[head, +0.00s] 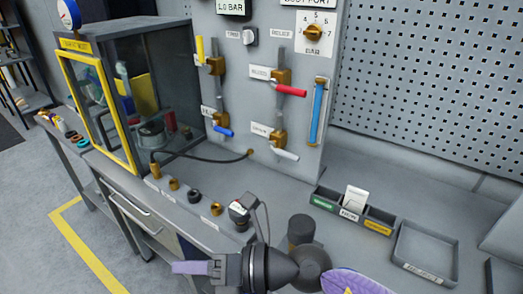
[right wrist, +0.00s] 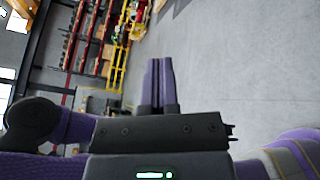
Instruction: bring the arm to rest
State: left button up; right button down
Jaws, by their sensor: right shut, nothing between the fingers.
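My right gripper (head: 176,267) shows at the bottom of the head view, with its purple fingers pointing left, over the front edge of the bench. Its fingers are together and nothing is between them. In the right wrist view the purple fingers (right wrist: 158,62) also lie side by side, with grey floor and distant racks beyond them. My right forearm and wrist reach in from the lower right of the head view. My left gripper is not in view.
The grey bench (head: 350,232) carries a valve panel (head: 234,105) with coloured levers, a yellow-framed cabinet (head: 100,110), a labelled divided tray (head: 352,211) and an empty tray (head: 427,254). A small gauge fitting (head: 239,211) stands close behind my right gripper. Open floor (head: 50,240) lies at left.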

jog(key=w+d+r+m+t+h, duration=0.2)
jog(key=w+d+r+m+t, duration=0.15)
jog(key=m+t, duration=0.55)
jog(key=w+d+r+m+t+h, duration=0.25)
jog(key=d+m+t, duration=0.25)
jog(key=m+t, duration=0.5)
jog(key=s+d+f+m+g+h, duration=0.3)
jog(key=d+f+m+g+h, duration=0.4)
jog(key=d+f+m+h, duration=0.8)
jog(key=s+d+f+m+g+y, duration=0.1)
jog(key=s+f+m+g, duration=0.2)
jog(key=s+g, duration=0.3)
jog(key=s+d+f+m+g+y, duration=0.1)
jog(key=s+f+m+g+y, duration=0.15)
jog(key=s, duration=0.55)
jog(key=s+f+g+h+b, duration=0.15)
jog(key=f+b, duration=0.25)
jog(key=f, duration=1)
jog(key=s+f+g+y+b, duration=0.1)
jog(key=s+f+b, duration=0.25)
jog(key=f, duration=1.15)
jog(key=s+d+f+g+b, duration=0.1)
jog(key=s+f+b, duration=0.3)
jog(key=s+f, duration=0.7)
jog(key=shift+s+d+f+h, duration=0.35)
jog(key=shift+d+f, duration=0.45)
jog(key=shift+f, duration=0.15)
